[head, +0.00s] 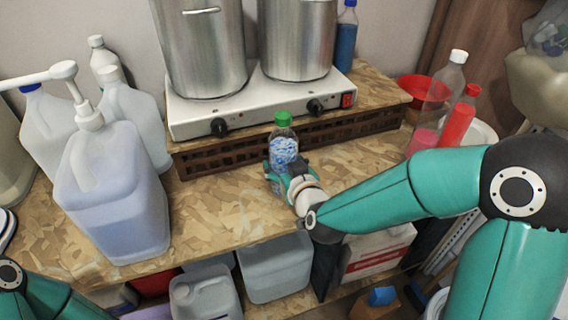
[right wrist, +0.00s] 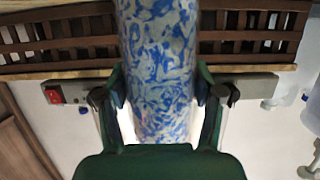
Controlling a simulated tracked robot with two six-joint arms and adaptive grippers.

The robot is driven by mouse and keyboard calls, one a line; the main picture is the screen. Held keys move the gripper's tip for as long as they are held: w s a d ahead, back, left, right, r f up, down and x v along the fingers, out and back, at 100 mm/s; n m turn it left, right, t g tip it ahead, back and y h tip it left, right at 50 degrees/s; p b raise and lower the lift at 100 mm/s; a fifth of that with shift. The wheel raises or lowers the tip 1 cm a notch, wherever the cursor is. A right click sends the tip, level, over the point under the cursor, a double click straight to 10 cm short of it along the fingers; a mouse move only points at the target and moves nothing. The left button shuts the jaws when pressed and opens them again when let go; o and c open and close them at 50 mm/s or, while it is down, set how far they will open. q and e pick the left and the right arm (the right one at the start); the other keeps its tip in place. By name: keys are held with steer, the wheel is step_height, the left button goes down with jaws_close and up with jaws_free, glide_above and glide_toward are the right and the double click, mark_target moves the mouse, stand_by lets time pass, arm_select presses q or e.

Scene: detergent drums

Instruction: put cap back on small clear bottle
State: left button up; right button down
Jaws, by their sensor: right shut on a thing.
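A small clear bottle (head: 284,150) with a blue-and-white patterned label stands upright at the front of the wooden worktop, in front of the hot plate. A green cap (head: 283,118) sits at its top in the head view; I cannot tell how tightly it is seated. My right gripper (head: 287,174) is shut around the bottle's lower part. In the right wrist view, the bottle (right wrist: 158,45) fills the space between the fingers of the gripper (right wrist: 161,92), and its top is out of frame. My left gripper is out of view; only part of my left arm shows at bottom left.
A two-burner hot plate (head: 262,108) with two metal pots (head: 203,50) stands behind the bottle on a slatted riser (head: 225,156). Large jugs, one a pump jug (head: 112,195), crowd the left. A red bottle (head: 457,122) and a red funnel (head: 424,88) stand right. Worktop left of the bottle is clear.

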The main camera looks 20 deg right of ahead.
steer(key=c, duration=0.6)
jaws_free()
steer(key=o, duration=0.4)
steer(key=shift+b+v, duration=3.05)
steer(key=shift+v, duration=3)
steer(key=shift+a, duration=0.1)
